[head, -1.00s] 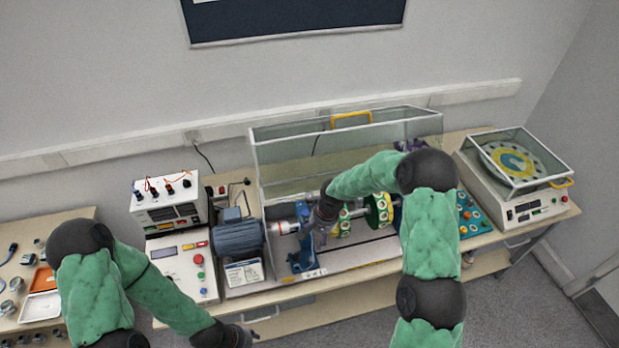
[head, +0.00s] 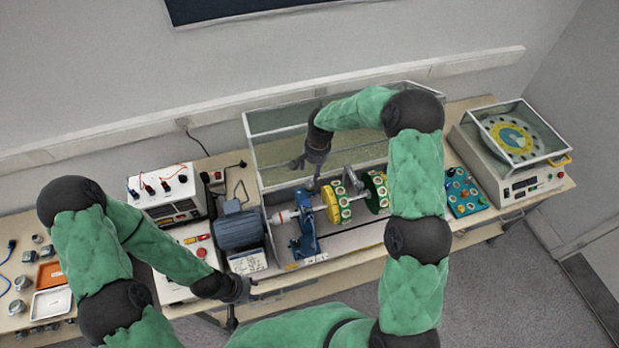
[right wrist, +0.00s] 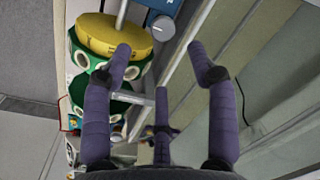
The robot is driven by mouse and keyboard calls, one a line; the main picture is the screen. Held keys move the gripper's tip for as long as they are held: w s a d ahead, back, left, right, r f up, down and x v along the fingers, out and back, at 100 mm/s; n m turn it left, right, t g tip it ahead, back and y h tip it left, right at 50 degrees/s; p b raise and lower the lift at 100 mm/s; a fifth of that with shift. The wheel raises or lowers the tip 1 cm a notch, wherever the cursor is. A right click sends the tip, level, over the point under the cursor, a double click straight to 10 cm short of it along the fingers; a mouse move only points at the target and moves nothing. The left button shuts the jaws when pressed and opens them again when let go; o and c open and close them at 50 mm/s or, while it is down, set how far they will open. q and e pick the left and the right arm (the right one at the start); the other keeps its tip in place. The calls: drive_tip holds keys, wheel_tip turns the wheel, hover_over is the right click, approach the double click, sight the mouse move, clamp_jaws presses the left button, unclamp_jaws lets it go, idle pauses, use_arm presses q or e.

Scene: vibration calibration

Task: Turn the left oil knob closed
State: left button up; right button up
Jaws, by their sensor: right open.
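The blue bearing stand (head: 304,240) holds the shaft between the motor and the yellow disc. The left oil knob is too small to make out in the head view. In the right wrist view, part of a blue block (right wrist: 180,8) shows at the top, with a small round metal part beside it; I cannot tell whether that is the knob. My right gripper (head: 308,174) is open and empty, above and behind the stand; its spread fingers also show in the right wrist view (right wrist: 160,60). My left gripper (head: 242,296) hangs at the bench's front edge, its fingers unclear.
The yellow disc (head: 338,203) and green disc (head: 376,190) sit on the shaft right of the stand. The blue motor (head: 240,230) is left of it. A clear guard (head: 265,125) stands open behind. A control box (head: 165,195) stands left.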

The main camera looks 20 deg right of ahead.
sight(309, 184)
drive_tip(key=f, duration=0.2)
drive_tip(key=f+p, duration=0.1)
drive_tip(key=f, duration=0.1)
drive_tip(key=w+f, duration=0.1)
drive_tip(key=f, duration=0.2)
drive_tip(key=shift+a, duration=0.3)
drive_tip(key=shift+s+f+p, duration=0.1)
drive_tip(key=shift+f+p, duration=0.25)
drive_tip(key=shift+f, duration=0.3)
drive_tip(key=shift+a+f, duration=0.1)
drive_tip(key=shift+f, duration=0.3)
drive_tip(key=c, duration=1.1)
